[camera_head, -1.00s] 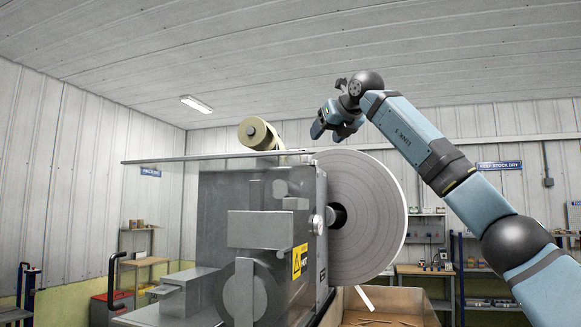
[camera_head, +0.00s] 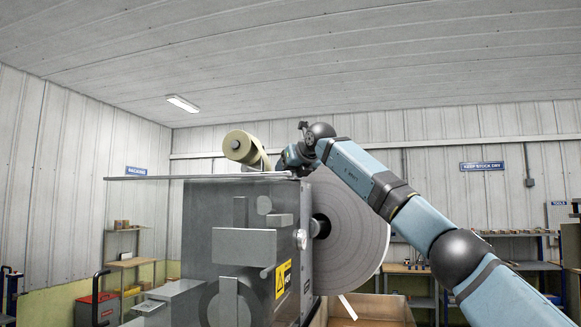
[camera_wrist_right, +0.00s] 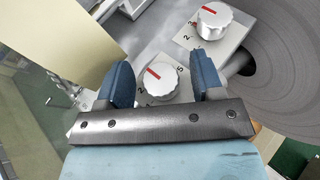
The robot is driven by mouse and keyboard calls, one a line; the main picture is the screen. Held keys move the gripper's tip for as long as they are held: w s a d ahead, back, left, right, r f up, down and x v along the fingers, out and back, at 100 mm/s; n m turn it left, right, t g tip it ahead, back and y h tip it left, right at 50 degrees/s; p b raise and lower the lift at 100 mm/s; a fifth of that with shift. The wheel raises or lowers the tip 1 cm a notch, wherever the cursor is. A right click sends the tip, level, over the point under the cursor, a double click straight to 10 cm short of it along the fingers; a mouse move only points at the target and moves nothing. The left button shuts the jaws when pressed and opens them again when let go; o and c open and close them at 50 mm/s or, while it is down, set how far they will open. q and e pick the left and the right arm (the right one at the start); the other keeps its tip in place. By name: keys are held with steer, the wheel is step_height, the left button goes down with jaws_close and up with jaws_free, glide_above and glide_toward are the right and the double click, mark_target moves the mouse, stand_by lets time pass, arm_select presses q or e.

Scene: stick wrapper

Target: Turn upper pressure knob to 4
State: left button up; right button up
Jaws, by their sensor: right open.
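Two white round knobs with red pointer marks show in the right wrist view, each on a pale plate with numbers. The nearer knob (camera_wrist_right: 162,82) lies between the fingers of my right gripper (camera_wrist_right: 165,82), with a visible gap to each finger. The farther knob (camera_wrist_right: 214,21) is at the upper right, beyond the right finger. I cannot tell which one is the upper pressure knob, and the numbers are only partly readable. My right gripper is open. In the head view it (camera_head: 292,158) is at the top of the wrapper machine (camera_head: 240,240), where the knobs cannot be seen.
A large grey film roll (camera_head: 350,235) stands on the machine's right side, close below my right arm. A cream roll (camera_head: 240,146) sits above the machine's top. Shelves (camera_head: 125,262) stand at the back.

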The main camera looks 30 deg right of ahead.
steer(key=shift+w+f, duration=0.1)
steer(key=shift+w, duration=0.1)
steer(key=shift+s, duration=0.15)
steer(key=c, duration=0.9)
